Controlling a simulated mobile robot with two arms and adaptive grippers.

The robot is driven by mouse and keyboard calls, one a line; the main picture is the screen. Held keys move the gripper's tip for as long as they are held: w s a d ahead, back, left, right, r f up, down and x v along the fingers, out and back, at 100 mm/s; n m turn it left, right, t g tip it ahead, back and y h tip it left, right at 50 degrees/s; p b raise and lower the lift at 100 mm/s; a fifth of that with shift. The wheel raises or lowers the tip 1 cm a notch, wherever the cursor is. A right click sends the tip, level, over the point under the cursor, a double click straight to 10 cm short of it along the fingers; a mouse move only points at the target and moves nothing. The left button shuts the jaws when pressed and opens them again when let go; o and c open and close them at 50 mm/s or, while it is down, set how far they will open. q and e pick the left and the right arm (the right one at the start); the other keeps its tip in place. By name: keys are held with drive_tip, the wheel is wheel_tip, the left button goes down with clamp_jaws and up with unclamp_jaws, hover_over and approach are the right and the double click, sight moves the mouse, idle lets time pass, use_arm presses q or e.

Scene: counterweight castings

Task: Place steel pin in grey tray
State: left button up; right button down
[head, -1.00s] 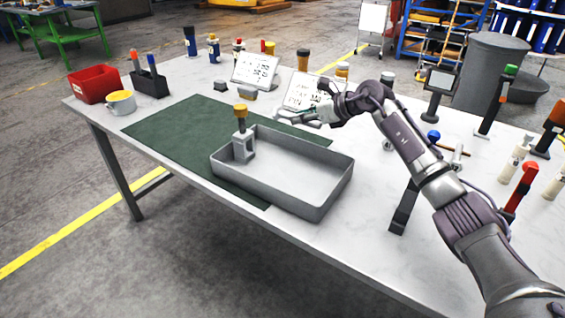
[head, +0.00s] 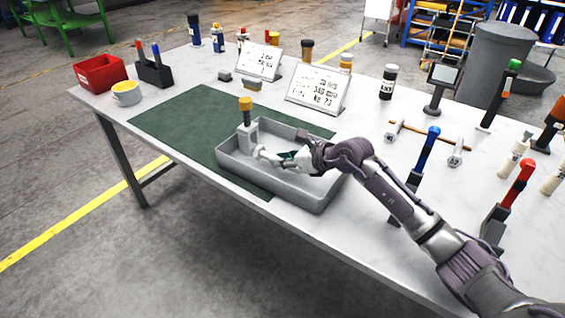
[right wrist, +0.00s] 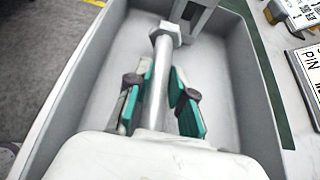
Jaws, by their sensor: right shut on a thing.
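The steel pin (right wrist: 156,88) is a smooth metal rod with a wider head, seen lengthwise in the right wrist view. My right gripper (right wrist: 160,98) is shut on it, with a teal-padded finger on each side. In the head view my right gripper (head: 285,158) is over the inside of the grey tray (head: 312,200), with the pin's head (head: 259,152) pointing left. I cannot tell whether the pin touches the tray floor. The tray is also in the right wrist view (right wrist: 254,90). My left gripper is not in view.
A grey slotted block (head: 249,132) with a yellow-topped post (head: 246,104) stands in the tray's far left corner, close to the pin's head. The green mat (head: 180,125) is mostly clear. Two sign cards (head: 318,88) stand behind. Several upright handled tools stand at right.

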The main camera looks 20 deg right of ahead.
drive_tip(key=shift+w+f, duration=0.1)
drive_tip(key=shift+f, duration=0.6)
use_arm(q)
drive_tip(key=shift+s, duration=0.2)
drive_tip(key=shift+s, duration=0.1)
use_arm(e)
drive_tip(key=c, duration=1)
unclamp_jaws()
drive_tip(key=shift+f, duration=0.2)
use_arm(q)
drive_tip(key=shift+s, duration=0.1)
